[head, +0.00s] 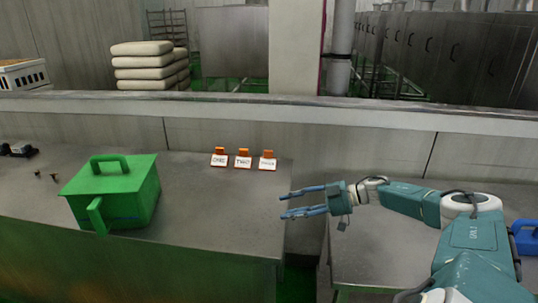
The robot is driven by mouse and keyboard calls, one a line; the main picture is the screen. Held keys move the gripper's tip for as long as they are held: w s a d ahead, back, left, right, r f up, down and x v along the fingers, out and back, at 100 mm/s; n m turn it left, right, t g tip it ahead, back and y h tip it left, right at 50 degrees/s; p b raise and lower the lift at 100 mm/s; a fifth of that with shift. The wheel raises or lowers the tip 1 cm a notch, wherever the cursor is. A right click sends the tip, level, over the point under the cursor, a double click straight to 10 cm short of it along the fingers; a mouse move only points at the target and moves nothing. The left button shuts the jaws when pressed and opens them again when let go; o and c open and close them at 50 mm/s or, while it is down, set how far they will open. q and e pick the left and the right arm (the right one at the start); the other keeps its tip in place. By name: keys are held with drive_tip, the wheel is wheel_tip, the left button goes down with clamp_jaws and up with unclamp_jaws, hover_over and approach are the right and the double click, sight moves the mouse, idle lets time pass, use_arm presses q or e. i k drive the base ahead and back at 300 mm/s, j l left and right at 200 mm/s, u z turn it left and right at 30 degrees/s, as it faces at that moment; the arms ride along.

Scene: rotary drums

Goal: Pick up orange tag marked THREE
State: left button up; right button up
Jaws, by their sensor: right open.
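Three orange tags with white label plates stand in a row near the back of the metal table (215,205). The left tag (218,158) appears to read ONE and the middle tag (243,160) reads TWO. The lettering on the right tag (268,161) is too small to read surely; it is the orange tag marked THREE by its place in the row. My right gripper (285,204) is open and empty, its fingers pointing left. It is in front and to the right of the right tag, apart from it, near the table's right edge. My left gripper is out of view.
A green lidded box (118,198) with handles stands on the table at left. Small dark items (18,149) lie at the far left. A low wall (330,148) runs behind the table. A gap separates it from a second table (375,250); a blue object (525,237) is at far right.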

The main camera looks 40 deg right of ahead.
sight(267, 163)
drive_tip(key=i+l, duration=0.3)
drive_tip(key=l, duration=0.15)
drive_tip(key=i+l, duration=0.25)
drive_tip(key=l, duration=0.2)
drive_tip(key=i+l, duration=0.3)
drive_tip(key=l, duration=0.15)
